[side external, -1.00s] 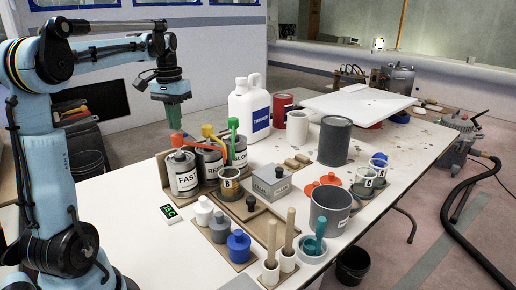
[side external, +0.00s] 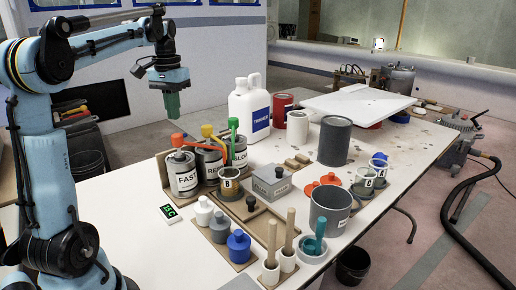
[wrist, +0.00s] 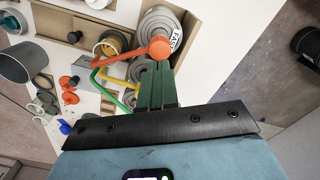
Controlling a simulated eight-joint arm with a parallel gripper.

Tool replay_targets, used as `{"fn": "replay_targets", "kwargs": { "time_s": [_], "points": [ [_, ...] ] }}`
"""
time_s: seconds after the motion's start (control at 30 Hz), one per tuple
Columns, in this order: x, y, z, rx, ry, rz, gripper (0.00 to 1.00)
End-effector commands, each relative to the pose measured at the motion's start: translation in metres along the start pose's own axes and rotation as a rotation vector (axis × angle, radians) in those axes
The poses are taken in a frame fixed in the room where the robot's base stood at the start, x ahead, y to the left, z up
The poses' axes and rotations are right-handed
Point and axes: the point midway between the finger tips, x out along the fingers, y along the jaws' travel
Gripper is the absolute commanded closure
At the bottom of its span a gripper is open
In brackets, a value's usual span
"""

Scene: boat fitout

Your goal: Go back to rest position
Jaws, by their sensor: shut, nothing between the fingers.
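My gripper (side external: 172,104) hangs in the air with its green fingers pointing down, above and a little left of the cans with pump tops. It is shut and empty. In the wrist view its green fingers (wrist: 157,84) lie together, with the FAST can (wrist: 160,28) and its red pump beyond them. In the side view the FAST can (side external: 184,181) stands upright in a wooden holder, well below the fingers and apart from them.
A white jug (side external: 249,112) stands behind the cans on the white table (side external: 140,245). The air around my gripper is clear.

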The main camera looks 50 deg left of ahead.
Motion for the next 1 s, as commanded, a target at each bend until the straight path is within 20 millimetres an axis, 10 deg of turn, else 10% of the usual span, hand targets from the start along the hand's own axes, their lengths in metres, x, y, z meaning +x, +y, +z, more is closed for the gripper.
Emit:
{"fn": "replay_targets", "kwargs": {
  "time_s": [0.27,0.7,1.0],
  "points": [
    [0.002,0.015,0.004,0.027,0.026,-0.004,1.00],
    [0.044,0.154,0.073,0.304,0.352,0.025,1.00],
    [0.091,0.212,0.136,0.466,0.552,0.124,1.00]
  ]
}}
